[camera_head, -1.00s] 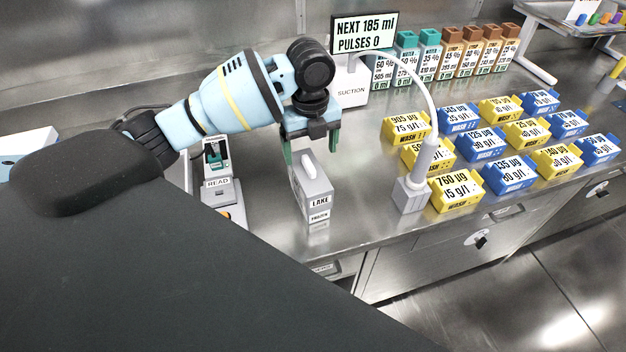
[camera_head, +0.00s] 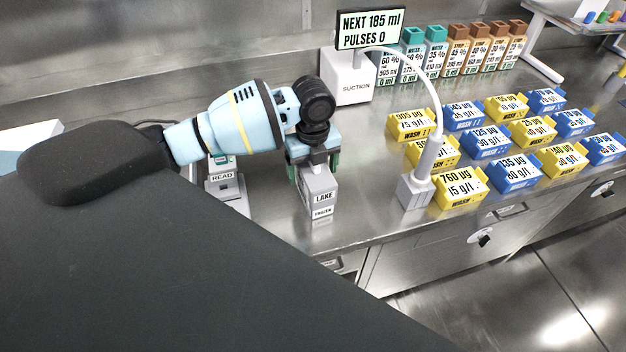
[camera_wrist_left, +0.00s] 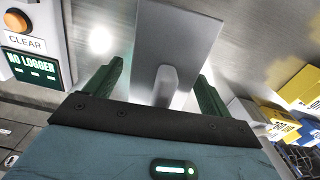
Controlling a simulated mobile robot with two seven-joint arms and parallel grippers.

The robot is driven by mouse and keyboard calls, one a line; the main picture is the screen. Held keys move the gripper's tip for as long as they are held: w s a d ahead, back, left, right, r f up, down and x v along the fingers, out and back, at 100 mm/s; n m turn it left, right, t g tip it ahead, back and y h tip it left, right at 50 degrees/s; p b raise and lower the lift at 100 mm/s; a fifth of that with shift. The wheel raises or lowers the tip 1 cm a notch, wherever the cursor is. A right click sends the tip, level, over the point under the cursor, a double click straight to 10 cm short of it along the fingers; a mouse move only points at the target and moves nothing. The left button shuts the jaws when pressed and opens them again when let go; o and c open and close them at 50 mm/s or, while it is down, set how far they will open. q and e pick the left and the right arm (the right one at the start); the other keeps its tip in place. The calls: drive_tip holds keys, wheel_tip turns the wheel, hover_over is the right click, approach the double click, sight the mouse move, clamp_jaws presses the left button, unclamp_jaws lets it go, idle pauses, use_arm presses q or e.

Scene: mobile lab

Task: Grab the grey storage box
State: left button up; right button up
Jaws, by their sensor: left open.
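The grey storage box (camera_head: 321,196) stands upright on the steel bench, with a white label reading LAKE and FROZEN on its front. My left gripper (camera_head: 313,174) is over its top, pointing down, and hides the box's upper part. In the left wrist view the grey box (camera_wrist_left: 178,35) with its raised handle lies between the two green fingers of the open left gripper (camera_wrist_left: 158,92). A gap shows beside the handle on each side. I cannot tell whether the fingers touch the box walls. My right gripper is not in view.
A suction unit (camera_head: 347,82) with a hose and a grey stand (camera_head: 415,192) is to the right. Several yellow and blue boxes (camera_head: 487,143) fill the bench beyond it. A READ device (camera_head: 225,186) stands close on the left. The bench's front edge is just before the box.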

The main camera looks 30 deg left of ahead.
use_arm(q)
drive_tip(key=c, duration=1.3)
drive_tip(key=shift+o, duration=0.2)
drive_tip(key=shift+r, duration=0.1)
drive_tip(key=shift+r, duration=0.5)
drive_tip(key=r, duration=0.1)
drive_tip(key=s+r, duration=0.1)
drive_tip(key=shift+d+r, duration=0.25)
drive_tip(key=shift+r, duration=0.05)
drive_tip(key=s+d, duration=0.3)
drive_tip(key=s, duration=0.4)
drive_tip(key=s+d+r+p, duration=0.1)
drive_tip(key=s+d, duration=0.2)
drive_tip(key=s, duration=0.3)
drive_tip(key=shift+s+r, duration=0.15)
drive_tip(key=shift+s, duration=0.2)
